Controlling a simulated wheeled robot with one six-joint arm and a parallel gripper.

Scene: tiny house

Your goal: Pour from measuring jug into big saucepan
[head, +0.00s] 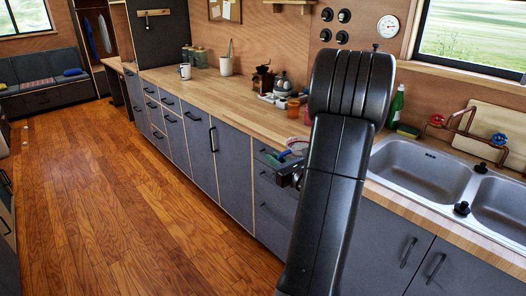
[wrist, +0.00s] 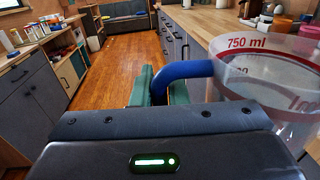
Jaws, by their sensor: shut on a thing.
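The measuring jug (wrist: 262,72) is clear plastic with red markings, including "750 ml", and has a blue handle. It fills the right of the wrist view and looks roughly upright. My gripper (wrist: 158,84), with green finger pads, is shut on the blue handle. In the head view my arm hides most of the jug and gripper; a bit of the jug (head: 298,146) shows just left of the arm, in front of the counter. I cannot tell what is in the jug. I see no big saucepan in either view.
The wooden counter (head: 215,88) runs along the right wall, with a white mug (head: 185,71), a moka pot (head: 283,83) and small pots. A double sink (head: 425,172) and green bottle (head: 396,106) are right of my arm. The wooden floor (head: 120,200) is clear.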

